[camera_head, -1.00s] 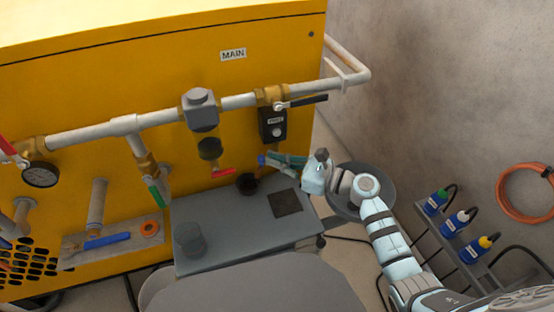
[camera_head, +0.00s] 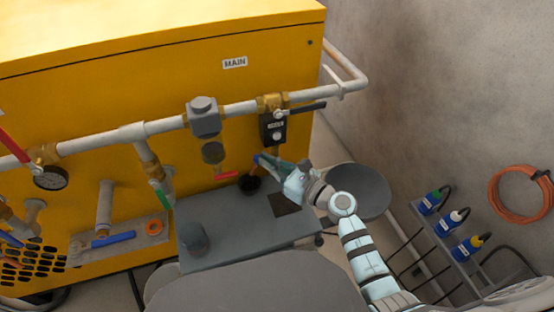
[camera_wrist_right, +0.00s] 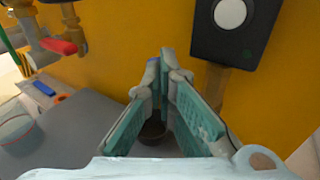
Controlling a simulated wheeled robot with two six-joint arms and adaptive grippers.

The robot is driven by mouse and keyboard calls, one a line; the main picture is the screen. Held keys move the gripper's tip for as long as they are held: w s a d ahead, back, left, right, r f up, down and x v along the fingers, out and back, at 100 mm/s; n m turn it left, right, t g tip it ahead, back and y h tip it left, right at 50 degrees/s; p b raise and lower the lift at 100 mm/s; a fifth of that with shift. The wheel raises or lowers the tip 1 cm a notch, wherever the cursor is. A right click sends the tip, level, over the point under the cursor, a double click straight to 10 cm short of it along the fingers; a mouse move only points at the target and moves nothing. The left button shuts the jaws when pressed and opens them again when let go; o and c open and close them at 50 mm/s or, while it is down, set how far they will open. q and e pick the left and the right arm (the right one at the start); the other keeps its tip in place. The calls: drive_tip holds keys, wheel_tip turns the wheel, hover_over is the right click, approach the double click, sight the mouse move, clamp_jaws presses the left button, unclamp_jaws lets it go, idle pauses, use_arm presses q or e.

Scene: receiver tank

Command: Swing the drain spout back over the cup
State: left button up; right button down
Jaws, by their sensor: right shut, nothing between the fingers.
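A small dark cup (camera_head: 249,185) stands on the grey bench beside the yellow cabinet. In the right wrist view the cup (camera_wrist_right: 152,133) shows between the lower parts of my right fingers. A brass pipe (camera_wrist_right: 215,85) comes down from the black box and passes behind the finger on the right; it also shows in the head view (camera_head: 278,153). I cannot tell where its spout end points. My right gripper (camera_head: 259,159) is shut and empty, its tips close together above the cup and left of the pipe. My left gripper is not in view.
The grey bench (camera_head: 235,222) also carries a grey translucent cup (camera_head: 193,238) and a dark square pad (camera_head: 284,203). A red-handled valve (camera_head: 226,175) hangs left of the gripper. The black box (camera_head: 273,128) is close above it. A round grey stool top (camera_head: 358,190) stands right of the bench.

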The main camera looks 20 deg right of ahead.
drive_tip(key=shift+w+a, duration=0.6)
drive_tip(key=shift+a, duration=0.1)
idle(0.3)
